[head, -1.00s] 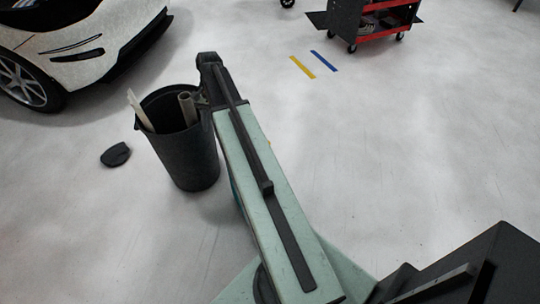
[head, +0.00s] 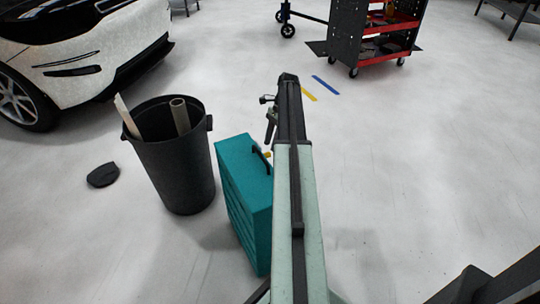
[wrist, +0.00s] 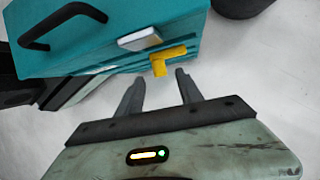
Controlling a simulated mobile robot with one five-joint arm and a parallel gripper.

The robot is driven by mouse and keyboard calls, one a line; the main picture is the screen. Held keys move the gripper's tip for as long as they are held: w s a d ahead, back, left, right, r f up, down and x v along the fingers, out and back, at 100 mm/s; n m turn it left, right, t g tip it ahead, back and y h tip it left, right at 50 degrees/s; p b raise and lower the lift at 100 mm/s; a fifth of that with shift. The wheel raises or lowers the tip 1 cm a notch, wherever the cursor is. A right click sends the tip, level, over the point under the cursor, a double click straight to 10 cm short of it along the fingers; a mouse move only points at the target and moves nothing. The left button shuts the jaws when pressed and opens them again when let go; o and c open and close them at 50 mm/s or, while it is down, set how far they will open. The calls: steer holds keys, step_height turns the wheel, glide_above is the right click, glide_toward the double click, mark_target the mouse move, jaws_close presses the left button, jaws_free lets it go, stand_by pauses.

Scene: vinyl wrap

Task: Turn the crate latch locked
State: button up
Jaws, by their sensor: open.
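The teal crate (head: 243,190) stands on the floor just left of my arm in the head view, with a black handle on top. It also fills the top left of the wrist view (wrist: 105,45). The yellow latch (wrist: 167,60) sticks out of the crate's side near its top edge, below a white block (wrist: 139,39). In the head view the latch (head: 267,154) is a tiny yellow spot. My gripper (wrist: 157,80) is open and empty, its fingertips just short of the latch. In the head view my gripper (head: 270,127) is small and partly hidden by my arm.
A black bin (head: 174,160) with rolls in it stands close left of the crate. A dark crumpled thing (head: 103,175) lies on the floor. A white car (head: 85,50) and a red-and-black tool cart (head: 375,35) stand farther back.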

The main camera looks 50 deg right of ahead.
steer(key=b+x, duration=0.2)
steer(key=x, duration=0.2)
steer(key=shift+d, duration=0.1)
steer(key=shift+r, duration=0.15)
